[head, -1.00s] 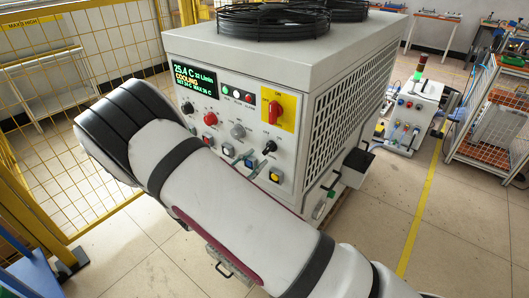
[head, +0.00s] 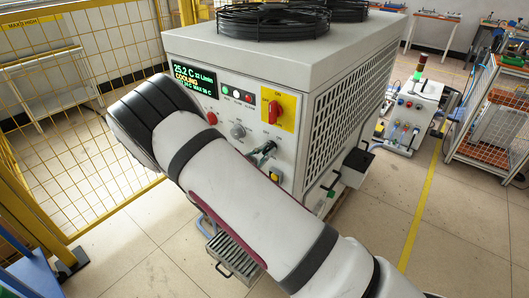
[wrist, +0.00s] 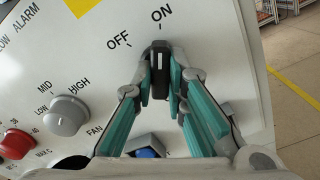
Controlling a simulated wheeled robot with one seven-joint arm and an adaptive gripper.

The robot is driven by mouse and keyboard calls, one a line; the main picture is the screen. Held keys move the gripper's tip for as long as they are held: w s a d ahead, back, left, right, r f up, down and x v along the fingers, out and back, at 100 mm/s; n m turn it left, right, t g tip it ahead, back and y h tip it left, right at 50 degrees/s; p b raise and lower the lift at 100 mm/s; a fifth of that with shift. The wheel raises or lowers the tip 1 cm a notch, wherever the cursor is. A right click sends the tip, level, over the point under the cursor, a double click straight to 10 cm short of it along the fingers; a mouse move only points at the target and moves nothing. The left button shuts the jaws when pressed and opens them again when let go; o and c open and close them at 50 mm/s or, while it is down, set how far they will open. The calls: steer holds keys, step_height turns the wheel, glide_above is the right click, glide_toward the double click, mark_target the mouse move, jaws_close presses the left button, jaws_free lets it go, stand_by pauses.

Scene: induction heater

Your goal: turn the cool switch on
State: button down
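The black cool switch (wrist: 160,80) sits on the white control panel, by the OFF and ON labels in the wrist view. Its white mark points up toward ON. My gripper (wrist: 161,68) has its teal fingers on both sides of the switch and looks shut on it. In the head view, the switch (head: 269,147) is at the panel's lower right, with my gripper (head: 260,155) at it. The display (head: 194,82) reads 25.2 C and COOLING. My arm hides the panel's lower left.
A red rotary switch on a yellow plate (head: 285,107) is above. A grey fan knob (wrist: 66,115) and a red knob (wrist: 17,144) are to the left. A blue button (wrist: 148,152) lies below the fingers.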

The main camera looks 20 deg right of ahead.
steer(key=shift+d+n, duration=0.1)
steer(key=shift+n, duration=1.9)
steer(key=c, duration=1.6)
jaws_free()
steer(key=v, duration=1.2)
